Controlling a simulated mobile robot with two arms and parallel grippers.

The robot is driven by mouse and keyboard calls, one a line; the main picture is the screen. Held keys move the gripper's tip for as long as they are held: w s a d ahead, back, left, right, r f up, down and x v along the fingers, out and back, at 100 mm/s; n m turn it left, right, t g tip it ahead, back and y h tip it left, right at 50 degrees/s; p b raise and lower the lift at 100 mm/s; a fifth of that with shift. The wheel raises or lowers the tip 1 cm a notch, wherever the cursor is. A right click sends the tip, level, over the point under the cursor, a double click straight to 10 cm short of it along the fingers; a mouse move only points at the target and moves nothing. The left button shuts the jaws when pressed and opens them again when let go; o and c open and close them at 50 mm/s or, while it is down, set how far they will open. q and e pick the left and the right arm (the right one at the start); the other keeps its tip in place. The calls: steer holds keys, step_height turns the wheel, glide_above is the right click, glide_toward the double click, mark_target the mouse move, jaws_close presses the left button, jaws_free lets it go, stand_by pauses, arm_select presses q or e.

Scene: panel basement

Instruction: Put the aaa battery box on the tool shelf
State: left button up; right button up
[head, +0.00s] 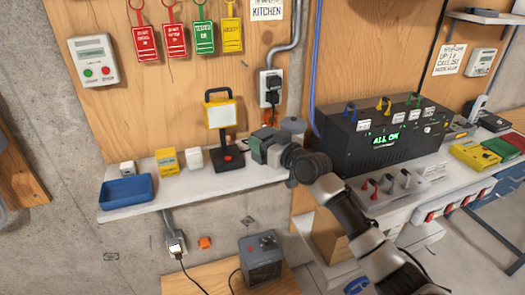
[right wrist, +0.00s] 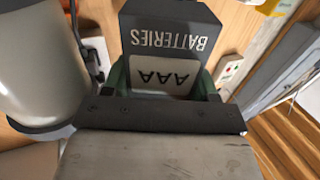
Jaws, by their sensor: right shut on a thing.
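The aaa battery box (right wrist: 170,40) is dark grey, with "BATTERIES" in white letters and a white "AAA" label, in the right wrist view. My right gripper (head: 267,148) is shut on it, with green finger parts on both sides of the label. In the head view the box (head: 264,132) is small and partly covered by the gripper, over the right end of the white wall shelf (head: 200,190). I cannot tell whether the box touches the shelf. My left gripper is not in view.
The shelf holds a blue tray (head: 126,191), a yellow box (head: 167,161), small white boxes and a lamp (head: 225,115) just left of my gripper. A grey cylinder (head: 293,126) stands close to the right. A black control panel (head: 385,135) is farther right.

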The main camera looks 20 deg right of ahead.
steer(key=shift+w+f, duration=0.3)
steer(key=shift+f, duration=0.15)
step_height(320, 180, down, 3)
steer(key=shift+f, duration=0.2)
steer(key=shift+f, duration=0.1)
steer(key=o, duration=1.1)
steer(key=shift+c, duration=0.2)
steer(key=b+v, duration=0.1)
steer(key=v, duration=1.1)
steer(key=shift+b, duration=0.3)
